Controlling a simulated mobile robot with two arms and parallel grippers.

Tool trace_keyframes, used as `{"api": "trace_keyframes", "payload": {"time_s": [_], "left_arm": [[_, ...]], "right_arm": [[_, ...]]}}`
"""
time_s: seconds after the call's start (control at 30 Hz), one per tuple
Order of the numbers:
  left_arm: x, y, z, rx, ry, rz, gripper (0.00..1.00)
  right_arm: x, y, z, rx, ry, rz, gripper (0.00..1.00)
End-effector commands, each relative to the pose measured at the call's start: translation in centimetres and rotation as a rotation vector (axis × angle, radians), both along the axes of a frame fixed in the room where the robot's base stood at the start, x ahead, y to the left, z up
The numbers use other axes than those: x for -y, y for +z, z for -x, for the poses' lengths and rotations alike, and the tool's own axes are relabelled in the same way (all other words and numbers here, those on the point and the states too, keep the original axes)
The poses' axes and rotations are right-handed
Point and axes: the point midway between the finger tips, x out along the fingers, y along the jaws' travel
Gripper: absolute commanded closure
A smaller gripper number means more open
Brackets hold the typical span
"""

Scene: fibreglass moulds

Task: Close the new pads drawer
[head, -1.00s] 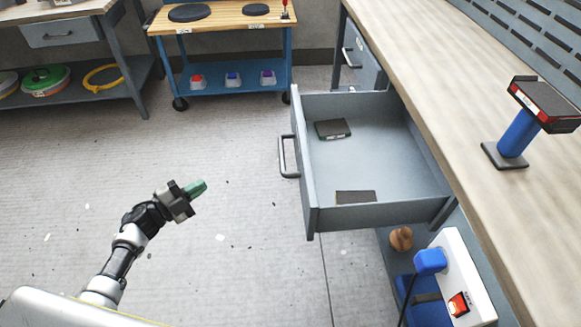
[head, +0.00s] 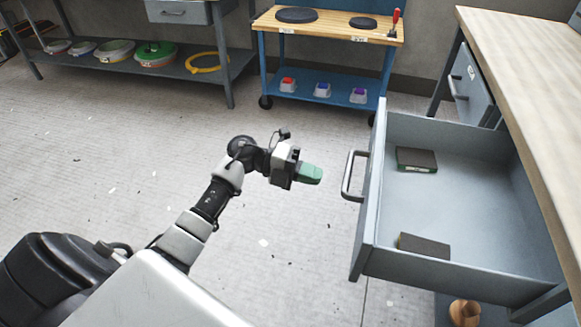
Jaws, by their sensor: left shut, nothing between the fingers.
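The open drawer (head: 365,222) is grey and pulled out to the left from under the workbench on the right. Its bar handle (head: 349,176) is on the front panel. Inside lie two dark pads, one toward the back (head: 416,159) and one toward the near side (head: 424,247). I cannot read a label on the drawer. My left gripper (head: 312,174), with green fingers, is shut and empty. It is left of the handle and apart from it, pointing toward it. My right gripper does not show.
The wooden workbench top (head: 540,100) runs along the right, with another drawer (head: 468,85) beneath it farther back. A blue cart (head: 330,35) stands at the back. A grey shelf table (head: 150,62) is at the back left.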

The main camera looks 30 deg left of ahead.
Motion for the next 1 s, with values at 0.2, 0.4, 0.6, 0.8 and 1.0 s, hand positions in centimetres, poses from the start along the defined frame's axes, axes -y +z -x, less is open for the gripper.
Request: {"api": "trace_keyframes", "payload": {"time_s": [0.2, 0.4, 0.6, 0.8, 1.0], "left_arm": [[3.2, 0.5, -1.0, 0.003, 0.000, 0.002, 1.00], [4.2, 0.7, -1.2, 0.000, 0.001, 0.000, 1.00], [4.2, 0.7, -1.3, 0.000, 0.001, 0.000, 1.00], [4.3, 0.7, -1.3, 0.000, 0.001, 0.000, 1.00], [5.9, 0.8, -1.7, 0.000, -0.001, 0.001, 1.00]], "right_arm": [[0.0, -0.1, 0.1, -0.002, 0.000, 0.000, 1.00], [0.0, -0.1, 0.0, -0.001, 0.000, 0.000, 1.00], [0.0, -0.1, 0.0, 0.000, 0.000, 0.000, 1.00], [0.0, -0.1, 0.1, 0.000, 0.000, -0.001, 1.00], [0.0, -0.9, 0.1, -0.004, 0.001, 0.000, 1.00]]}}
